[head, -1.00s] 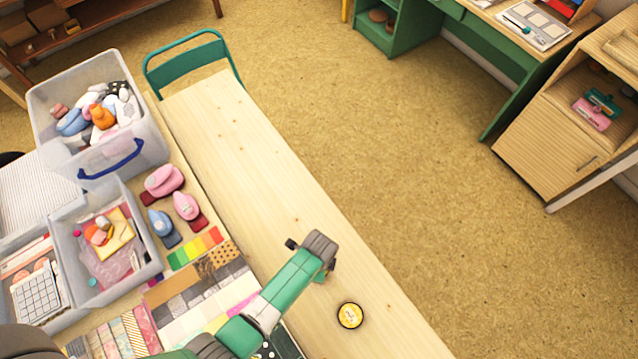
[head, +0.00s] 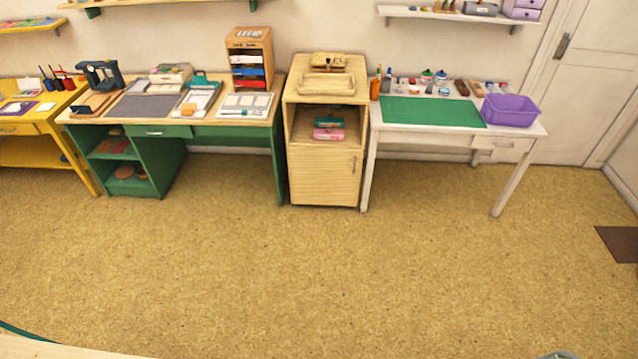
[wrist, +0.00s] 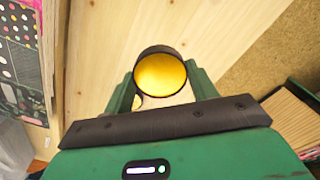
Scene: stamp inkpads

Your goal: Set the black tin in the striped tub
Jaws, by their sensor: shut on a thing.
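In the wrist view my gripper (wrist: 161,88) is shut on a round tin (wrist: 160,77) with a dark side wall and a golden face turned to the camera. The tin sits between the two green fingers, above a pale wooden bench top (wrist: 110,45). The head view does not show my gripper or the tin. I see no clearly striped tub in either view. A purple tub (head: 511,111) stands on the white table at the right; no stripes are discernible on it.
The white table (head: 428,142) also holds a green mat (head: 432,111) and several small jars. A wooden cabinet (head: 324,178) and green desk (head: 262,132) stand left of it. Open floor (head: 330,270) lies in front. Patterned papers (wrist: 22,50) lie left in the wrist view.

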